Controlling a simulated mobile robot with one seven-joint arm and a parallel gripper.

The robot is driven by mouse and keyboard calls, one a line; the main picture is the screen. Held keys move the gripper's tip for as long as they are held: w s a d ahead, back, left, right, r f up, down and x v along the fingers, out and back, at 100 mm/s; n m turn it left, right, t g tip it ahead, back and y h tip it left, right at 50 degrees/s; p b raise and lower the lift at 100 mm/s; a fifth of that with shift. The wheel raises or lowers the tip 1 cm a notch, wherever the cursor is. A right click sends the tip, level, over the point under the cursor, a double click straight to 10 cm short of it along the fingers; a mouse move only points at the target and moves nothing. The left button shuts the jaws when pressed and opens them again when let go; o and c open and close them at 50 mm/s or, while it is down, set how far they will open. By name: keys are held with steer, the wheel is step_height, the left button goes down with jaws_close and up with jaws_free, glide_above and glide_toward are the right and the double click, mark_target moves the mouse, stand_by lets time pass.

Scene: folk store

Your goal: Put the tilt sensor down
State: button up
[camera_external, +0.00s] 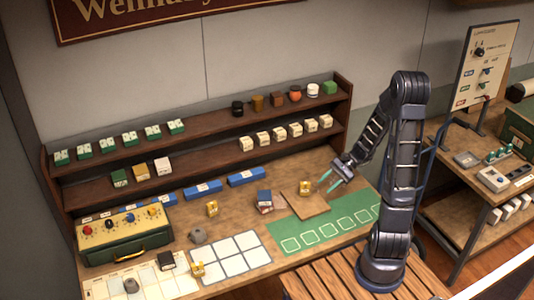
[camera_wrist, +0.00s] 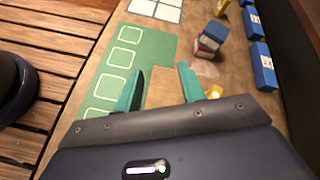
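My gripper (camera_external: 331,180) has teal fingertips set apart, with nothing visible between them. It is just right of and above a flat brown board (camera_external: 312,205) on the bench. In the wrist view my gripper (camera_wrist: 162,86) also shows parted fingers. A small yellow item (camera_external: 305,187), possibly the tilt sensor, is at the board's back edge. A yellow item (camera_wrist: 214,91) shows beside the right finger in the wrist view, partly hidden by my gripper. Similar yellow items are on the bench (camera_external: 212,208) and by the white grid (camera_external: 197,270). I cannot tell which is the tilt sensor.
A green mat (camera_external: 318,249) with white outlined squares lies in front of the board. A white grid (camera_external: 219,247) is left of it. A panel box with knobs (camera_external: 120,228) is far left. Filled shelves (camera_external: 200,152) line the back.

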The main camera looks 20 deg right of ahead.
steer(key=s+d+r+n+t+h, duration=0.1)
steer(key=s+r+n+t+h, duration=0.1)
steer(key=s+r+n+h, duration=0.4)
steer(key=s+d+r+n+t+h, duration=0.2)
steer(key=s+r+n+h, duration=0.4)
steer(key=r, duration=0.8)
steer(key=shift+s+t, duration=0.8)
steer(key=shift+s, duration=0.25)
steer(key=shift+o, duration=0.4)
